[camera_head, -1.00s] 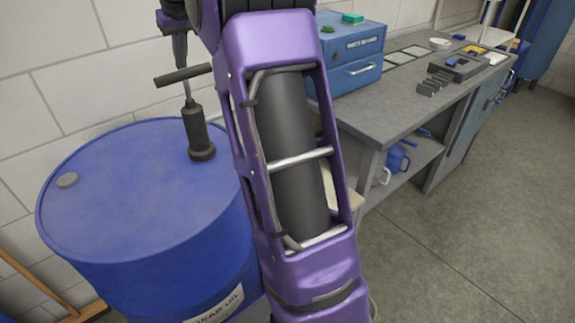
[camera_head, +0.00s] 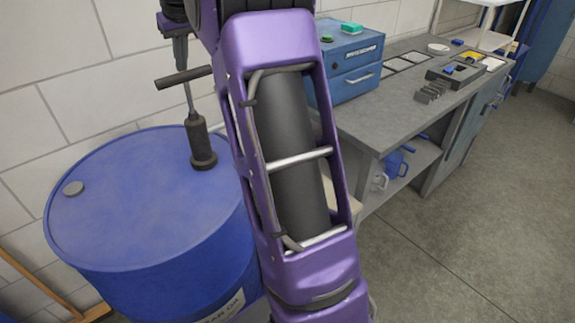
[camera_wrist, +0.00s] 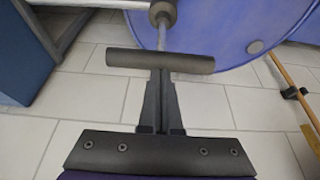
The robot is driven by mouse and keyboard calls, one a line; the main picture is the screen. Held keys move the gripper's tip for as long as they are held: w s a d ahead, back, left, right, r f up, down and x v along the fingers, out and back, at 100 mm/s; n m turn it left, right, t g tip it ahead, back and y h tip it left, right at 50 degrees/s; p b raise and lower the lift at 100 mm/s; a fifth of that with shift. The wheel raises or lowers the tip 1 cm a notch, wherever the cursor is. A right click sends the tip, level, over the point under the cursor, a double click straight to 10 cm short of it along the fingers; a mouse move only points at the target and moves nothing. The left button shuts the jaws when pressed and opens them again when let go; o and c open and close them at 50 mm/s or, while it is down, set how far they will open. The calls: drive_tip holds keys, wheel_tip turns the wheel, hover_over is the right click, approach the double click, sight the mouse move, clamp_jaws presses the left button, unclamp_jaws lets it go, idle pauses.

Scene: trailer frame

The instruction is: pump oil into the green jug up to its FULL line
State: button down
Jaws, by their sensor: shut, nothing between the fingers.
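The oil pump's dark crossbar handle (camera_head: 183,77) sits on a thin rod above the pump body (camera_head: 203,150), which stands on the blue drum (camera_head: 120,215). My gripper (camera_head: 182,62) is shut, pointing down over the handle. In the wrist view my shut fingers (camera_wrist: 160,78) reach the handle (camera_wrist: 160,61) at its middle; nothing is between them. The drum (camera_wrist: 225,30) and pump body (camera_wrist: 162,12) show behind. No green jug can be made out; my arm covers the area right of the drum. The FULL line is not visible.
A grey workbench (camera_head: 395,105) stands right of my arm, with a blue drawer cabinet (camera_head: 350,70) on it. The right floor is clear.

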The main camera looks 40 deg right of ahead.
sight(186, 77)
wheel_tip(186, 77, up, 3)
drive_tip(key=shift+p, duration=0.8)
drive_tip(key=shift+r, duration=1.35)
drive_tip(key=shift+f+b, duration=3.65)
drive_tip(key=shift+f, duration=1.9)
wheel_tip(186, 77, up, 8)
drive_tip(key=p, duration=0.7)
drive_tip(key=shift+r, duration=1.5)
